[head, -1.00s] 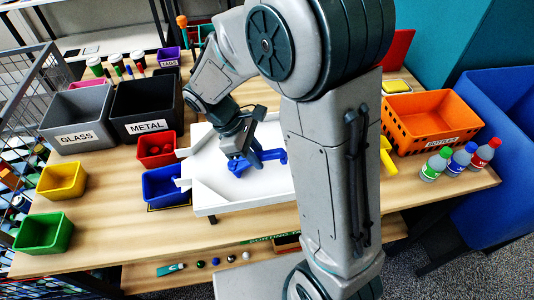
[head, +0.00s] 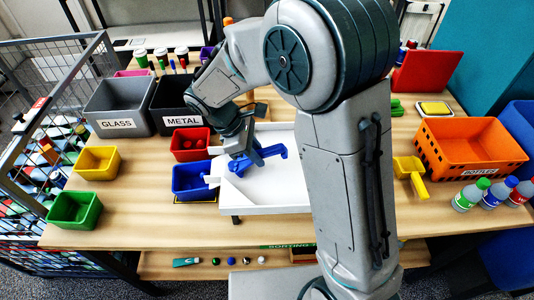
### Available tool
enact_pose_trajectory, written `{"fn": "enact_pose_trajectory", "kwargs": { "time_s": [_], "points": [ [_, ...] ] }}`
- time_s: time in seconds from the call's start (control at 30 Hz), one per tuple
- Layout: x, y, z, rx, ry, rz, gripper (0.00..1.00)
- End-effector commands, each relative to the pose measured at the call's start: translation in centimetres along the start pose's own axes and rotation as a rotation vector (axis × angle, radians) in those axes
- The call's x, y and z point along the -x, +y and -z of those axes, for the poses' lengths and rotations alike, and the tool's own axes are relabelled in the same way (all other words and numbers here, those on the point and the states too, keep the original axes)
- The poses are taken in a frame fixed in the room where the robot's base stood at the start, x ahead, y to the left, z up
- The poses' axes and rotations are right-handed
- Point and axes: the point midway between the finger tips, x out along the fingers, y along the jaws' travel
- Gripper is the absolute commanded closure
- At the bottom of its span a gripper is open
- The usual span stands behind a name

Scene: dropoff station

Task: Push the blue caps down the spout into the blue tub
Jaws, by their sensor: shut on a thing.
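The white tray (head: 285,190) stands on the table, its left end narrowing to a spout (head: 214,179). The blue tub (head: 188,193) sits just below and left of the spout. My gripper (head: 241,160) is low over the tray's left part, shut on a blue pusher tool (head: 272,152) that lies across the tray floor near the spout. The blue caps cannot be made out; the tool, the gripper and my arm hide part of the tray. The tub's contents are too small to tell.
A red tub (head: 190,155) stands behind the blue tub; yellow (head: 97,175) and green (head: 75,220) tubs stand left. Grey glass (head: 122,130) and black metal (head: 184,128) bins are behind. A yellow scoop (head: 411,178) and orange crate (head: 505,150) are right. The front table strip is clear.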

Motion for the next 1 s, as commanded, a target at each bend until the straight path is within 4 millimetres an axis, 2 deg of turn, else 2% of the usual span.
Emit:
{"fn": "enact_pose_trajectory", "kwargs": {
  "time_s": [0.3,0.83,1.0],
  "points": [
    [1.3,0.4,2.2,0.1,0.0,-0.056,1.0],
    [3.3,-0.1,6.0,0.096,0.0,-0.053,1.0],
    [4.6,0.0,4.7,0.093,0.0,-0.053,1.0]
  ]
}}
